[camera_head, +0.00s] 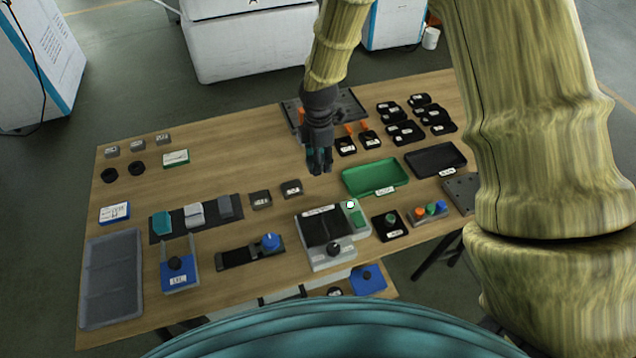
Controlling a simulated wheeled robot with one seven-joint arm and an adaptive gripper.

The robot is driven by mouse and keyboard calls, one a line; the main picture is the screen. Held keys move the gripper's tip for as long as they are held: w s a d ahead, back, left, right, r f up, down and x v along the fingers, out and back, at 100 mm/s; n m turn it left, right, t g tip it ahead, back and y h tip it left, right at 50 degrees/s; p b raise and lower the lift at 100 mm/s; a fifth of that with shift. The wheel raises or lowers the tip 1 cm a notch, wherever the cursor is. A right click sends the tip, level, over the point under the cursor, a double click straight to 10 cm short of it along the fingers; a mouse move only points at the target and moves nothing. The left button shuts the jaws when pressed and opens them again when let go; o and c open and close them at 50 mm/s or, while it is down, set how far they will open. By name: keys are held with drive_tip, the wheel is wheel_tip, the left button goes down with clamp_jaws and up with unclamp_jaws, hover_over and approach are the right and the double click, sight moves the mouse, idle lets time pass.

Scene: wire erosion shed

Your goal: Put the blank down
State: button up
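My gripper (319,168) points down over the middle of the wooden table (225,140), seemingly above its surface. Its dark fingers look close together, and the view is too small to tell whether they are shut or hold a blank. Several small grey blocks with white labels (137,146) stand at the table's back left, and two darker labelled blocks (261,199) stand near the middle. I cannot tell which thing is the blank.
A green tray (375,178) and a black tray (435,160) lie right of my gripper. A dark plate (348,103) lies behind it. A grey tray (111,280) is at front left. A grey device with a black top (327,228) stands in front. Bare wood lies left of my gripper.

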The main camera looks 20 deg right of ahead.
sight(318, 186)
drive_tip(key=shift+f+p, duration=1.15)
drive_tip(key=shift+f, duration=3.4)
drive_tip(key=shift+f, duration=0.1)
drive_tip(key=o, duration=1.4)
drive_tip(key=shift+r+b, duration=1.7)
drive_tip(key=shift+r, duration=4.4)
